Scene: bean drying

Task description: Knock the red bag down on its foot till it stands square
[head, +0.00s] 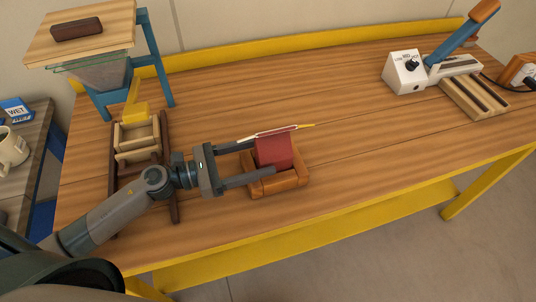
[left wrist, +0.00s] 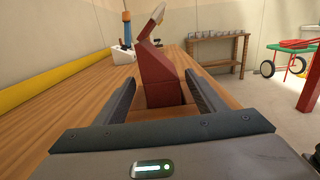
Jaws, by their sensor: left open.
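The red bag (head: 275,152) stands in a low wooden cradle (head: 283,182) near the middle of the table. Its top edge is pale and spread wide, with a thin yellow piece at the right end. My left gripper (head: 247,162) is open, with one finger on the far side and one on the near side of the bag. In the left wrist view the bag (left wrist: 160,78) rises between the two fingers (left wrist: 161,92), with gaps at both sides, and looks tilted. The bag's foot is hidden by the cradle in the head view. My right gripper is not in view.
A blue stand with a wooden top and hopper (head: 88,75) is at the back left, above a wooden frame (head: 137,140). A white box with a dial (head: 404,72) and a blue-handled lever device (head: 458,45) stand at the back right. The table right of the cradle is clear.

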